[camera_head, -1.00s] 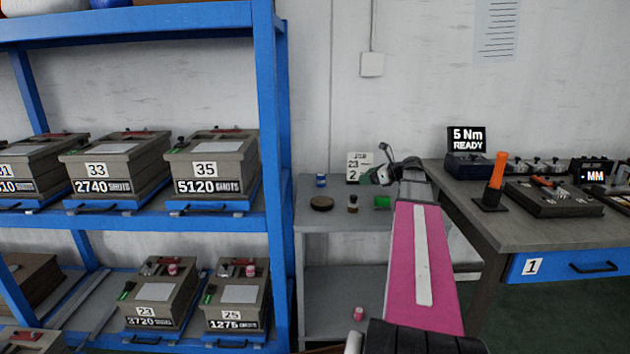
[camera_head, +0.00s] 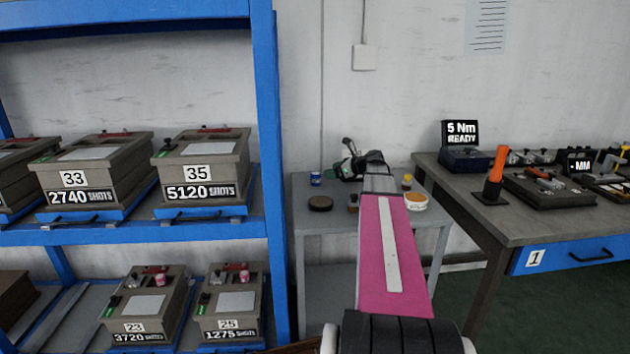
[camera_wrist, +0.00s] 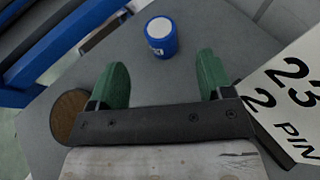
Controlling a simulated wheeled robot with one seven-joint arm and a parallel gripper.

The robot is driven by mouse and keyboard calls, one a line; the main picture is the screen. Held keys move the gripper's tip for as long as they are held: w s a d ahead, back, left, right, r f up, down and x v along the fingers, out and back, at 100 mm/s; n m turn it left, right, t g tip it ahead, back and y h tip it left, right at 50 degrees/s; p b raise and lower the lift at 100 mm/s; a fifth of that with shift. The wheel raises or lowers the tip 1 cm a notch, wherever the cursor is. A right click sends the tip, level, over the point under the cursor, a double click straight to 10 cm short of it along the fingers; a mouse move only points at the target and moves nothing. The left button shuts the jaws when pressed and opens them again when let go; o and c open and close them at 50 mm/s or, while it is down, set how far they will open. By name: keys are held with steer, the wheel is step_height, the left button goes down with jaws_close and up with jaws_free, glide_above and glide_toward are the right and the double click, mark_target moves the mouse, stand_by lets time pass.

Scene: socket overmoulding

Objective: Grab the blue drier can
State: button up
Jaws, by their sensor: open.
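The blue drier can (camera_head: 316,179) stands upright on the small grey table (camera_head: 300,229), near its back left corner. In the head view my gripper (camera_head: 346,166) is right of the can, partly hidden behind my arm.
A round brown-topped disc (camera_head: 320,203) lies in front of the can; in the wrist view it is by the left finger. A yellow-topped item (camera_head: 407,182) and a round white tub (camera_head: 416,201) are right. A blue rack (camera_head: 270,170) stands left.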

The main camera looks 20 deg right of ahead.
mark_target(319, 174)
steer(key=shift+x, duration=3.4)
steer(key=c, duration=1)
